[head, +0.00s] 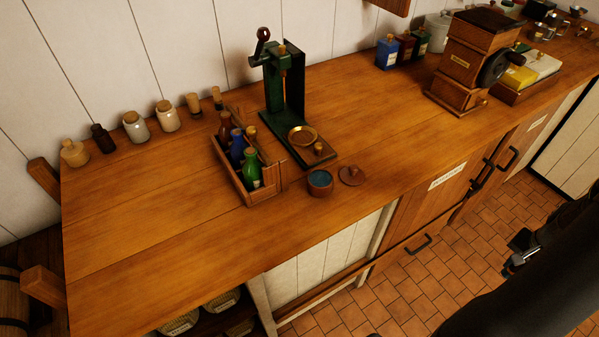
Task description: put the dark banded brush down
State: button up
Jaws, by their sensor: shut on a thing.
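My gripper (514,262) is at the right, over the tiled floor in front of the counter, at the end of my dark arm. It is shut on a small dark thing (522,240), which fits the dark banded brush; its bands are too small and dark to make out. The gripper is well apart from the wooden counter (150,230). My arm hides part of the floor at the lower right.
A wooden caddy (262,199) holds bottles and thin sticks. Beside it stand a green press (290,95), an open blue-filled pot (320,183) and its lid (352,175). Jars line the wall; a coffee grinder (467,65) stands right. The counter's left front is clear.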

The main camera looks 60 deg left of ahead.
jog(key=s+a+r+n, duration=0.3)
jog(key=s+a+r, duration=0.15)
jog(key=a, duration=0.35)
jog(key=s+a+r+n, duration=0.4)
jog(key=a+r, duration=0.1)
jog(key=a, duration=0.3)
jog(key=s+a+r+n, duration=0.3)
jog(key=s+a+r, duration=0.15)
jog(key=a, duration=0.35)
jog(key=s+a+r+n, duration=0.4)
jog(key=s+r+n, duration=0.15)
jog(key=s, duration=0.55)
jog(key=s+a+r+n, duration=0.45)
jog(key=s+r, duration=0.25)
jog(key=s, duration=0.4)
jog(key=shift+s+a+f, duration=1.2)
jog(key=shift+s+f, duration=0.4)
jog(key=shift+f, duration=0.3)
jog(key=shift+s+a+f, duration=1.15)
jog(key=shift+s+f, duration=0.5)
jog(key=shift+f, duration=0.25)
jog(key=shift+s+a+f, duration=1.2)
jog(key=shift+s+f, duration=0.4)
jog(key=shift+f, duration=0.3)
jog(key=shift+f, duration=0.1)
jog(key=o, duration=1)
